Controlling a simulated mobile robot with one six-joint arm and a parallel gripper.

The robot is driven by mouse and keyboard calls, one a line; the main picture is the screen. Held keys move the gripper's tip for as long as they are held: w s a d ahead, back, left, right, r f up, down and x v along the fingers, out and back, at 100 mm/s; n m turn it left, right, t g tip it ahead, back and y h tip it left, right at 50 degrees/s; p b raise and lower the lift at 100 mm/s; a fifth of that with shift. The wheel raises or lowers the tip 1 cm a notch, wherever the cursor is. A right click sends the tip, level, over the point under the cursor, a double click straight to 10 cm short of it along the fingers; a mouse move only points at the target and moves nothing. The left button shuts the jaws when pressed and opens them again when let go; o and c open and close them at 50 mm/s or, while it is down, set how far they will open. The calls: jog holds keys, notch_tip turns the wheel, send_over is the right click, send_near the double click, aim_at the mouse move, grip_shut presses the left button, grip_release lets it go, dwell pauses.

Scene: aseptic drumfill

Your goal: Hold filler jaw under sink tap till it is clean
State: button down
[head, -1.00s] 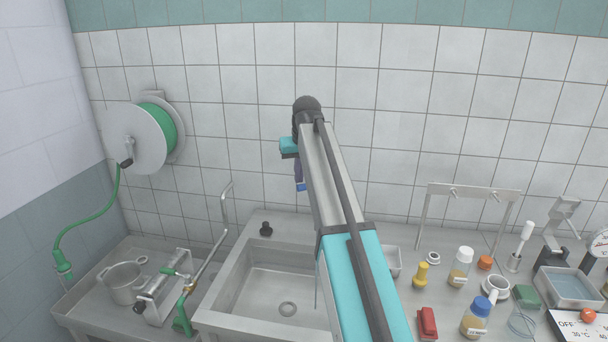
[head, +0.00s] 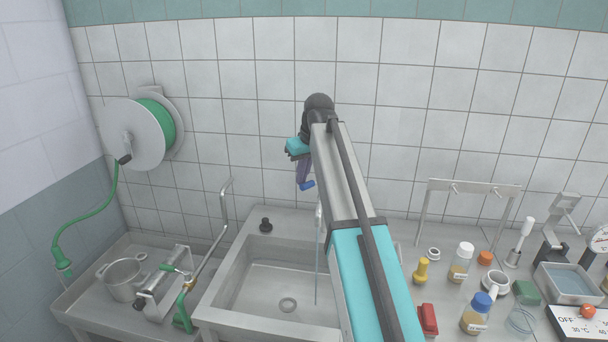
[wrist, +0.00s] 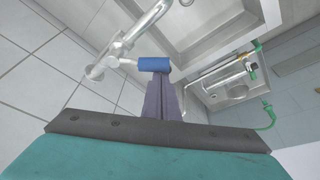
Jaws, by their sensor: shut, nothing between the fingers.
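My gripper (head: 304,178) is shut and empty, above the back of the steel sink (head: 240,275). In the wrist view its grey-purple fingers (wrist: 163,85) reach to a blue grip (wrist: 153,64), which looks like the lever of the sink tap (wrist: 115,50). The fingertips are at or against this blue grip; I cannot tell if they touch. In the head view the tap (head: 318,213) shows partly beside my arm, with a thin water stream (head: 316,265) falling into the basin. I cannot identify the filler jaw for certain.
Left of the sink are a pot (head: 124,279), a steel fixture with green handles (head: 165,288) and a bent pipe (head: 226,205). A hose reel (head: 135,135) hangs on the wall. Bottles (head: 476,316) and small items crowd the right counter. The visible basin floor is clear.

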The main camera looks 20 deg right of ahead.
jog(key=shift+s+d, duration=0.1)
jog(key=shift+d, duration=0.15)
dwell(0.3)
notch_tip(320, 180, up, 10)
jog(key=b, duration=0.2)
jog(key=shift+w+a, duration=0.15)
jog(key=shift+w, duration=0.05)
dwell(0.9)
jog(key=shift+s, duration=0.1)
dwell(0.4)
